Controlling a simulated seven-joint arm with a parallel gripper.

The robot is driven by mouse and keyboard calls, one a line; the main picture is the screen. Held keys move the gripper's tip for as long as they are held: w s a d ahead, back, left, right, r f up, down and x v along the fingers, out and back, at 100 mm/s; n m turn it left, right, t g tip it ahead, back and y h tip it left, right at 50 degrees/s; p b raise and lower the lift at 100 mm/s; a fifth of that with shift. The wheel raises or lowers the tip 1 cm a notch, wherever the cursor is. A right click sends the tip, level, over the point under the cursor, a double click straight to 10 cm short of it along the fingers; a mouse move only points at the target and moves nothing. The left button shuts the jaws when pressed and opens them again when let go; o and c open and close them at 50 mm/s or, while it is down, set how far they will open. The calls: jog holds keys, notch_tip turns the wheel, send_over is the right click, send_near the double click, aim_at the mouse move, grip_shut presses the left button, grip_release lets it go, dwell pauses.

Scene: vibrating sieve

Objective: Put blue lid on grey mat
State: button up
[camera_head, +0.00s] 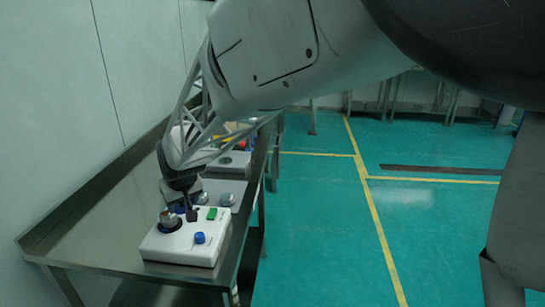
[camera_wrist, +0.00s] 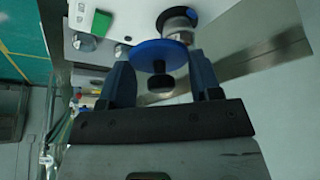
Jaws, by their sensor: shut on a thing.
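The blue lid (camera_wrist: 150,52) is a round disc with a black knob (camera_wrist: 160,84), seen between the fingers in the wrist view. My gripper (camera_wrist: 161,72) is shut on the lid, with one finger on each side of it. In the head view my gripper (camera_head: 184,203) is low over the white machine, close to its metal cup (camera_head: 168,219). The lid is mostly hidden there.
The white machine (camera_head: 187,251) has a green switch (camera_head: 212,213) and a blue knob (camera_head: 199,238). Small metal containers (camera_head: 228,199) stand behind it. Another white device (camera_head: 232,162) is farther back. The metal table (camera_head: 107,213) is clear at left, beside the wall.

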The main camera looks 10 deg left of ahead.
jog(key=w+a+f, duration=0.1)
jog(key=w+a, duration=0.3)
jog(key=w, duration=1.2)
send_over(208, 186)
notch_tip(208, 186, down, 5)
jog(key=shift+s+d+r, duration=0.1)
jog(key=shift+d+r, duration=0.1)
jog(key=shift+f, duration=0.1)
jog(key=shift+f, duration=3.05)
jog(key=shift+f, duration=1.9)
jog(key=shift+f, duration=0.45)
